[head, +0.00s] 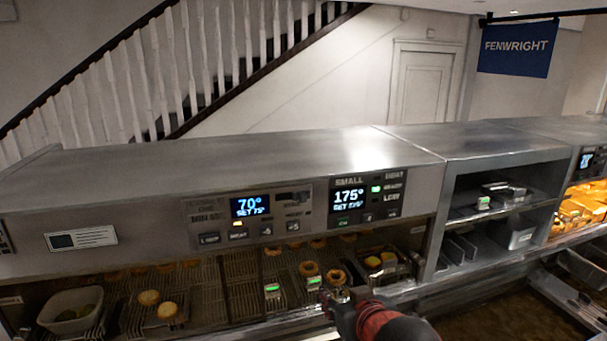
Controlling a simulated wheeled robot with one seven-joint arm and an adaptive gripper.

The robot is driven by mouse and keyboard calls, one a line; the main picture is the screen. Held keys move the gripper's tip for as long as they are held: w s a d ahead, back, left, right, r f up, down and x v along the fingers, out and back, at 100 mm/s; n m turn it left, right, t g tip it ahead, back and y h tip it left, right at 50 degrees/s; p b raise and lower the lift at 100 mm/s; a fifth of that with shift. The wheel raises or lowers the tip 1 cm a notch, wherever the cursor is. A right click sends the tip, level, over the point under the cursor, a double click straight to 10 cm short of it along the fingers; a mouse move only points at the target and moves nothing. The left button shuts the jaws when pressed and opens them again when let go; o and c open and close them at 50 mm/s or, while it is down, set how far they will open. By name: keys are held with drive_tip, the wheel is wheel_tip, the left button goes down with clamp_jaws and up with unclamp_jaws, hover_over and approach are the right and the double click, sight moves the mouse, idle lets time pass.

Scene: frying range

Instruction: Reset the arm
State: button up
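My gripper (345,308) is at the bottom middle of the head view, in front of the lower shelf of the frying range (250,170). The red and dark end of my arm reaches in from the bottom edge. The fingers are small and dark against the shelf, so I cannot tell whether they are open or shut. A brown ring-shaped piece (336,277) lies just beyond the gripper, with another ring (308,268) to its left. I cannot tell whether the gripper touches anything.
Two displays (249,206) (348,198) read 70° and 175°. A white bowl (70,312) and round pieces (149,297) sit on the racks at left. Open shelves (490,215) and a lit food bay (583,208) stand at right. The steel top is clear.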

drive_tip(key=s+d+f+m+g+b, duration=0.1)
drive_tip(key=s+d+f+g+b, duration=0.1)
drive_tip(key=s+f+b, duration=0.5)
drive_tip(key=s+d+f+m+g+h+b, duration=0.1)
drive_tip(key=s+d+f+b, duration=0.4)
drive_tip(key=f, duration=0.8)
drive_tip(key=s+d+f+g+h+b, duration=0.1)
drive_tip(key=s+d+f+g+b, duration=0.2)
drive_tip(key=s+f+b, duration=0.7)
drive_tip(key=shift+d+f+m+b, duration=0.3)
drive_tip(key=shift+d+m+b, duration=0.15)
drive_tip(key=shift+b, duration=0.7)
drive_tip(key=shift+c, duration=0.6)
idle(0.4)
